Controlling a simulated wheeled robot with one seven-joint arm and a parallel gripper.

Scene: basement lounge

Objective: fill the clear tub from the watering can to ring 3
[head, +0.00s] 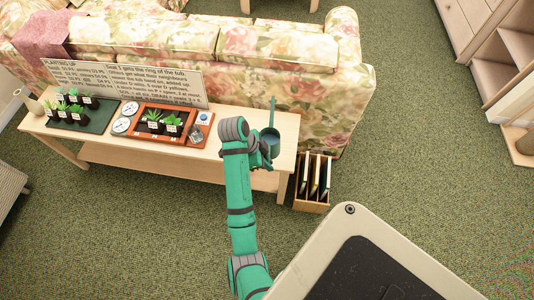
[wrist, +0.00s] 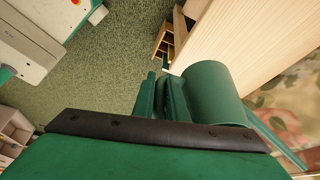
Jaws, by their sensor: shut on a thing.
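The watering can (head: 270,142) is a dark green cylinder near the right end of the wooden table, with a thin spout pointing toward the sofa. My gripper (head: 262,150) is shut on it at its left side; the arm partly hides the grip. In the wrist view the can (wrist: 215,95) fills the middle right, beside the fingers of my gripper (wrist: 163,95). Its contents cannot be seen clearly. A small clear, greyish tub (head: 195,134) stands at the right end of the orange-brown tray. Its rings and any water in it are too small to make out.
The orange tray (head: 186,143) holds potted plants (head: 163,123). Two white dials (head: 125,117) lie left of it, and a dark green mat (head: 84,124) bears more pots. A text board (head: 125,80) stands behind. A wooden file box (head: 312,184) stands on the floor beside the table's right end.

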